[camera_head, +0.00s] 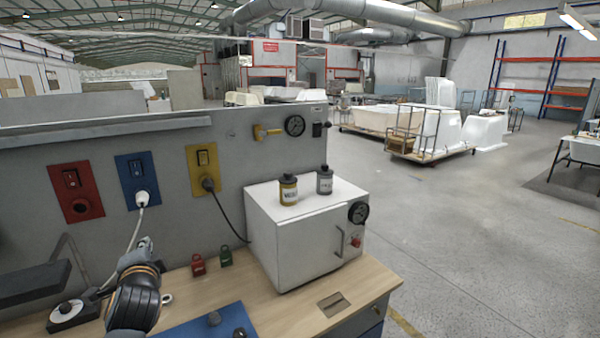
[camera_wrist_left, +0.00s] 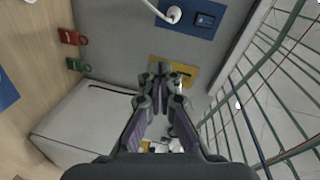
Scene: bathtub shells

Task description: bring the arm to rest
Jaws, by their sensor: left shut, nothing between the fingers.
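My left arm comes in from the lower left in the head view. Its gripper (camera_head: 146,244) is small there, above the workbench and in front of the grey panel, below the blue socket plate. In the left wrist view the two fingers of this gripper (camera_wrist_left: 160,72) come together at the tips, with nothing between them. The yellow switch plate (camera_wrist_left: 158,62) shows behind the fingertips. My right gripper is in neither view.
The workbench (camera_head: 258,306) carries a white cabinet (camera_head: 275,246) with two jars on top. A red padlock (camera_head: 198,265) and a green padlock (camera_head: 226,256) are beside it. Cables hang from the panel (camera_head: 110,150). Green wire mesh (camera_wrist_left: 270,80) shows at the wrist view's right.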

